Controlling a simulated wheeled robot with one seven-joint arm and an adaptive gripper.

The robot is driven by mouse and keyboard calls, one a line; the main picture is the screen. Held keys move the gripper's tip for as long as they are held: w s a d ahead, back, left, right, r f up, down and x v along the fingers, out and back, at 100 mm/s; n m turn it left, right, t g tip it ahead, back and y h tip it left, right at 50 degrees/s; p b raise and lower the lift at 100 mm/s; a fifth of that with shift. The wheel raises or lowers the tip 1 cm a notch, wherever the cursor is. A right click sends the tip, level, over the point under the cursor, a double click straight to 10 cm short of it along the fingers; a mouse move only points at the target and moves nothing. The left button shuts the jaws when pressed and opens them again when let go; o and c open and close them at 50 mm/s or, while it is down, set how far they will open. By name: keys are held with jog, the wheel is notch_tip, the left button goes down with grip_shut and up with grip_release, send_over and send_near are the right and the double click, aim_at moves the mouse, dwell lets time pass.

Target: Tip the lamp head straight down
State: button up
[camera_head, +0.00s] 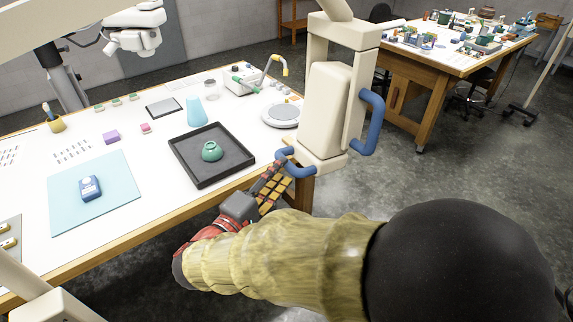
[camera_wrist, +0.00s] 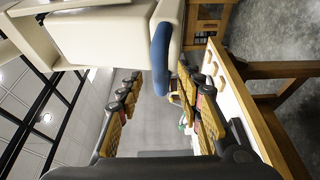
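The cream head (camera_head: 333,95), which I take for the lamp head, hangs from above in a yoke-like frame at the table's right end. It has a blue handle at its lower left (camera_head: 296,163) and another on its right side (camera_head: 372,122). My gripper (camera_head: 277,177) is just below and left of the lower-left handle. In the wrist view its yellow-padded fingers (camera_wrist: 160,95) are spread apart, with a blue handle (camera_wrist: 160,55) near the fingertips. Nothing is held between them. Whether a finger touches the handle I cannot tell. The head's lit face is not visible.
The white worktable (camera_head: 150,210) holds a black tray (camera_head: 185,168) with a green pot (camera_head: 212,151), a blue cone (camera_head: 195,110), a round white scale (camera_head: 281,114) and a blue mat (camera_head: 70,215). A second table (camera_head: 440,60) stands at the back right. Open floor lies between.

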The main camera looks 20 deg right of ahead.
aim_at(289, 165)
jog(key=shift+x, duration=2.25)
jog(key=c, duration=0.4)
grip_shut()
